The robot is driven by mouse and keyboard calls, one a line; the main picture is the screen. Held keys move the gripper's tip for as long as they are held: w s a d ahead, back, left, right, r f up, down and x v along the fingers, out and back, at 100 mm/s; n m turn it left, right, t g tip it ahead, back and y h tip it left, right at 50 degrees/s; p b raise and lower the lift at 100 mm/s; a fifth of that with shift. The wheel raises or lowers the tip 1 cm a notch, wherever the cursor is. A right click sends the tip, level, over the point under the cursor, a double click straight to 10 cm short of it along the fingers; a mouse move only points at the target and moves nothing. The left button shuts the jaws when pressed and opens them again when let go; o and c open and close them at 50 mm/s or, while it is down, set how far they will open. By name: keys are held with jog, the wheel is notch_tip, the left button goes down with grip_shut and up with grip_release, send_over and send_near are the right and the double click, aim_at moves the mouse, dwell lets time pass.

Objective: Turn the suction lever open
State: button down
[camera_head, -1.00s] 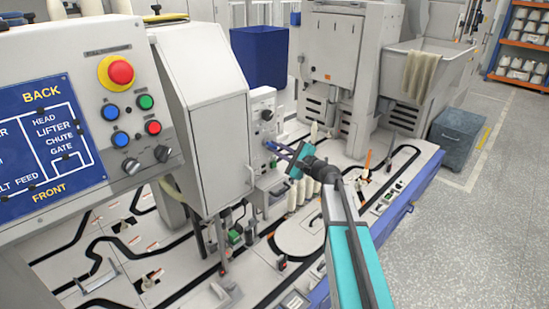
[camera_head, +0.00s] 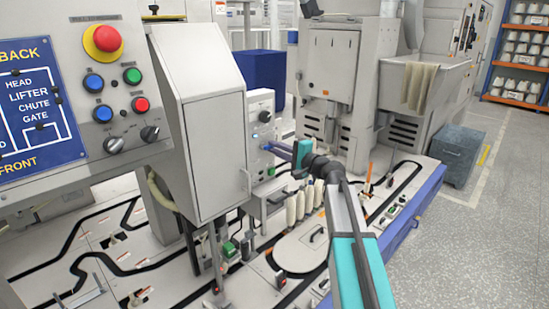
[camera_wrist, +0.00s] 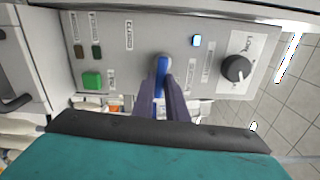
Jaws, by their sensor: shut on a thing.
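The suction lever is a blue handle (camera_wrist: 161,77) on a grey control panel, near the middle of the wrist view. My gripper (camera_wrist: 163,92) is shut on this blue lever, with one dark finger on each side of it. The lever points down from a round pivot in the wrist view. In the head view my gripper (camera_head: 277,149) reaches left to the panel (camera_head: 260,118).
The panel carries a black knob (camera_wrist: 236,68), a green button (camera_wrist: 92,81) and a small lit switch. Several white bobbins (camera_head: 300,204) stand below my gripper. A large grey cabinet (camera_head: 215,150) stands close left of the panel. Open floor (camera_head: 500,215) lies at the right.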

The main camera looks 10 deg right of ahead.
jog(key=shift+s+a+f+n+b, duration=0.1)
jog(key=shift+a+f+n+b, duration=0.05)
jog(key=shift+n+b, duration=0.35)
jog(key=c, duration=1.8)
grip_release()
jog(key=shift+o, duration=0.2)
jog(key=shift+r, duration=0.2)
jog(key=p+v, duration=0.1)
jog(key=v, duration=1.2)
jog(key=shift+s+d, duration=0.3)
jog(key=shift+f, duration=0.1)
